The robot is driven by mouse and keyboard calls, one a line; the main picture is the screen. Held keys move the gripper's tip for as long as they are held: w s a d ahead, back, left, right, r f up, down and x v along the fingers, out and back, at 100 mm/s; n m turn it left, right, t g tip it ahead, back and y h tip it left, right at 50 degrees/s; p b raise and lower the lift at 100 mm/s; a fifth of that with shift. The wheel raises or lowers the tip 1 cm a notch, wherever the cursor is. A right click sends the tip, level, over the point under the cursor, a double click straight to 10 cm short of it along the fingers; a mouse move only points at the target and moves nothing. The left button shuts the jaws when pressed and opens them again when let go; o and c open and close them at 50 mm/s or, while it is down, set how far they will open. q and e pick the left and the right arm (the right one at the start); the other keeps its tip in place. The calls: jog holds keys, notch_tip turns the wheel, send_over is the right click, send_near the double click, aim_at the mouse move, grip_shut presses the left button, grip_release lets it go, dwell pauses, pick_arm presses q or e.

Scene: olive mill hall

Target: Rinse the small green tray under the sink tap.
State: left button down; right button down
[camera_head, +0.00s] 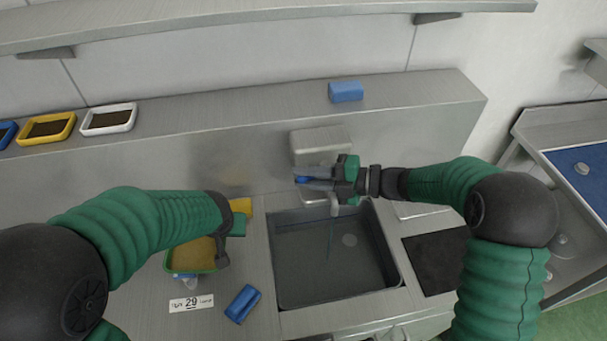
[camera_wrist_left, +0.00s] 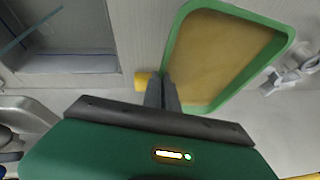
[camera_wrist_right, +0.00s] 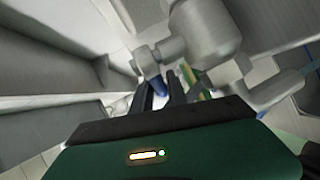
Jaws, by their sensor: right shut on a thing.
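The small green tray (camera_head: 192,270) with a brownish-yellow bottom lies on the counter left of the sink (camera_head: 335,265); my left arm partly covers it. It shows large in the left wrist view (camera_wrist_left: 187,35). My left gripper (camera_wrist_left: 162,80) is at the tray's near rim, its fingers close together with nothing seen between them. My right gripper (camera_head: 305,180) is shut on the blue tap lever (camera_head: 301,180), which also shows between the fingers in the right wrist view (camera_wrist_right: 158,87). The tap spout (camera_head: 335,207) points down over the sink, with a thin stream below it.
A yellow block (camera_head: 240,206) lies behind the tray, and a blue block (camera_head: 243,303) lies in front, beside a label (camera_head: 191,303). The ledge holds yellow (camera_head: 47,128) and white (camera_head: 108,119) trays and a blue block (camera_head: 346,92). A dark mat (camera_head: 436,262) lies right of the sink.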

jog(key=shift+d+f, duration=0.15)
jog(key=shift+f, duration=0.15)
jog(key=c, duration=1.6)
grip_release()
jog(key=shift+o, duration=1.1)
jog(key=shift+w+d, duration=0.1)
jog(key=shift+w, duration=0.05)
pick_arm(q)
jog(key=shift+w+d, duration=0.15)
jog(key=shift+d, duration=0.05)
pick_arm(e)
jog(key=shift+r, duration=0.15)
